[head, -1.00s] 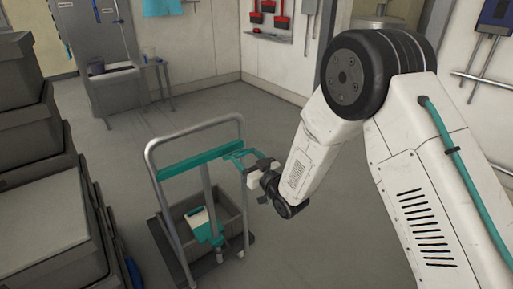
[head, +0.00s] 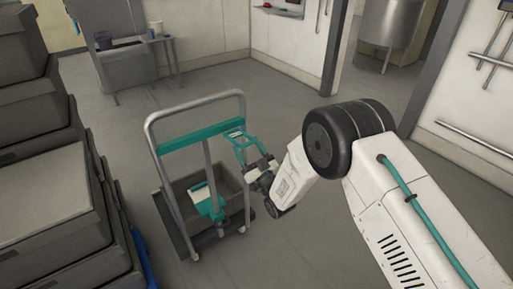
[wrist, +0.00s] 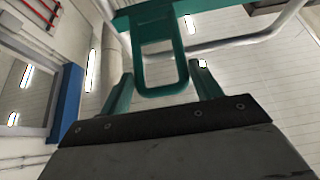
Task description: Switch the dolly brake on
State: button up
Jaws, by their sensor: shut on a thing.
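The dolly (head: 163,190) stands upright on the floor, left of centre in the head view, with a grey tubular frame and a teal crossbar (head: 185,140). The brake lever, a teal loop (head: 236,140), juts from the right end of the crossbar and slopes down to my gripper (head: 253,157). In the wrist view the lever (wrist: 182,70) comes down from the crossbar (wrist: 155,12) between the two teal fingers of my gripper (wrist: 163,92), which is shut on it. The exact finger contact is hard to make out.
A grey crate (head: 233,185) and a teal-and-white part (head: 204,200) are low on the dolly. Stacked dark crates (head: 55,190) stand close on the left. A small table (head: 125,65) is at the back. The floor behind the dolly is clear.

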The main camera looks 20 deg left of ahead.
jog(key=shift+s+f, duration=0.25)
jog(key=shift+f, duration=0.3)
jog(key=o, duration=1.4)
jog(key=shift+f, duration=0.1)
jog(key=shift+w+d+r, duration=0.1)
jog(key=shift+w+r, duration=0.05)
jog(key=shift+r, duration=0.1)
jog(key=v, duration=0.7)
jog(key=shift+d+f, duration=0.2)
jog(key=shift+d, duration=0.1)
